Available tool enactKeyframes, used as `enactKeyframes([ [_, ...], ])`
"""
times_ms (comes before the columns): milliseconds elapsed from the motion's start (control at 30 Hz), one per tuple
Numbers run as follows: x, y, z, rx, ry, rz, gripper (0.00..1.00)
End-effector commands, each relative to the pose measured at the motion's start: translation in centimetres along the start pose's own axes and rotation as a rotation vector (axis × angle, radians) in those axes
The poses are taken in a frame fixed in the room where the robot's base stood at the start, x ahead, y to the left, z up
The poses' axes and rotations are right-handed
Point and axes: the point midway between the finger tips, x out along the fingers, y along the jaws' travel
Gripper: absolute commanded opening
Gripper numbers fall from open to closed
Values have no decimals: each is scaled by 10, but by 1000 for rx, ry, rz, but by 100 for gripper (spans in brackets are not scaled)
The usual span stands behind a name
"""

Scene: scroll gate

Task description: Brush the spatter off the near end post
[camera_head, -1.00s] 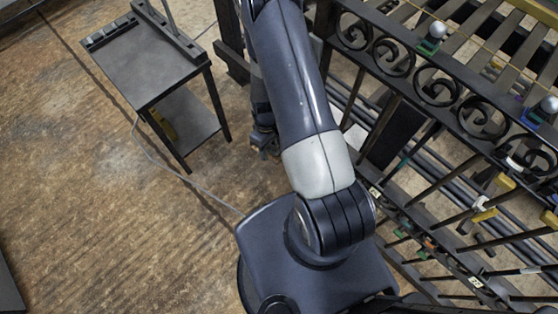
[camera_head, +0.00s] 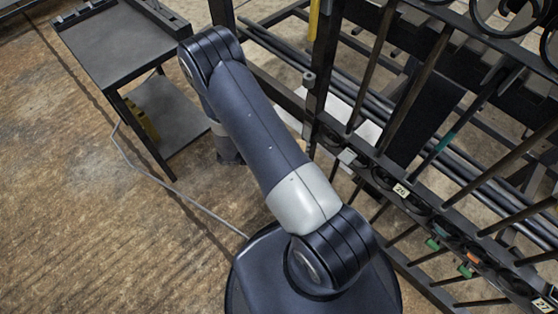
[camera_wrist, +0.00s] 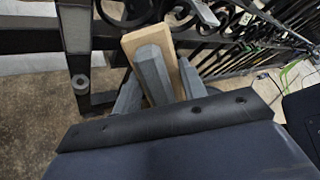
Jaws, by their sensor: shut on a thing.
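My gripper (camera_wrist: 160,80) is shut on a tan wooden piece (camera_wrist: 133,43), which looks like the brush's wooden back. Its bristles are not visible. In the wrist view a dark upright post (camera_wrist: 74,28) stands left of the wooden piece, with a ring-like fitting on its lower part. In the head view the dark gate-end post (camera_head: 322,75) rises right of my arm. I cannot make out spatter on it, nor whether the brush touches it. My gripper is hidden behind my arm in the head view.
A dark two-shelf cart (camera_head: 125,45) stands at the upper left, with a cable on the floor beside it. The gate's bars and lower rail (camera_head: 405,190) fill the right side. Long dark pipes (camera_head: 345,85) lie behind the gate.

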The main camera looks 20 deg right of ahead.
Motion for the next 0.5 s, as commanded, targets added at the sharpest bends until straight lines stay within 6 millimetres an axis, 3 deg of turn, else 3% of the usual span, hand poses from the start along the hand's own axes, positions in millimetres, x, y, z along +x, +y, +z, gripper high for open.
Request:
enactKeyframes([
  [33,7,17,-10,-25,-74,12,22],
  [200,10,48,-9,-82,-316,60,22],
  [500,-3,93,-9,-116,-620,143,22],
])
